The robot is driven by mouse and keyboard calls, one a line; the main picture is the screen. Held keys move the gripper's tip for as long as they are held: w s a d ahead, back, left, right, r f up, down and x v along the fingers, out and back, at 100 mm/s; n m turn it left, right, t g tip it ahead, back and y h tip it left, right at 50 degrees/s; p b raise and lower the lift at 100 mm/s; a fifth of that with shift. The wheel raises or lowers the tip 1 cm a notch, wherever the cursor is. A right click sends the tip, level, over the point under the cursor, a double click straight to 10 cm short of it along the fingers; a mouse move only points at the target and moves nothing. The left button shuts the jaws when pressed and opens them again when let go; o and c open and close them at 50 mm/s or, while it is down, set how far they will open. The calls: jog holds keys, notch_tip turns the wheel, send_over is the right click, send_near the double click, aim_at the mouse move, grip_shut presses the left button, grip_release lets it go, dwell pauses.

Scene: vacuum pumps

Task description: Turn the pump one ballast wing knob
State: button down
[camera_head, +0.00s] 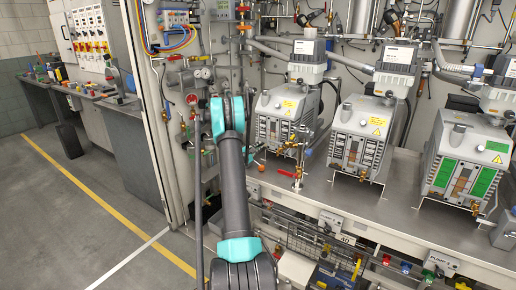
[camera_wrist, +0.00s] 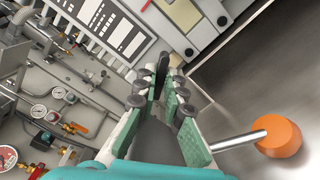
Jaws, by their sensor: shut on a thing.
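Three grey vacuum pumps stand in a row on a steel bench in the head view. The leftmost pump (camera_head: 285,115) is beside my arm, and its panelled front also shows in the wrist view (camera_wrist: 118,28). My gripper (camera_wrist: 163,72) has its green-padded fingers closed together at the pump's lower side. A small dark part (camera_wrist: 163,62) shows between the fingertips and looks like the ballast wing knob; the fingers hide most of it. In the head view my gripper (camera_head: 252,150) is small and partly behind my arm, at the pump's lower left.
An orange ball knob (camera_wrist: 278,138) on a metal rod sits close to my right finger; it also shows in the head view (camera_head: 262,167). Brass valves (camera_head: 297,150) stand before the pump. Gauges and pipes (camera_wrist: 60,110) fill the left. The bench front (camera_head: 340,195) is partly clear.

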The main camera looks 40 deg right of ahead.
jog(key=c, duration=1.6)
grip_release()
jog(key=shift+a, duration=0.1)
jog(key=shift+v, duration=0.9)
jog(key=v, duration=0.6)
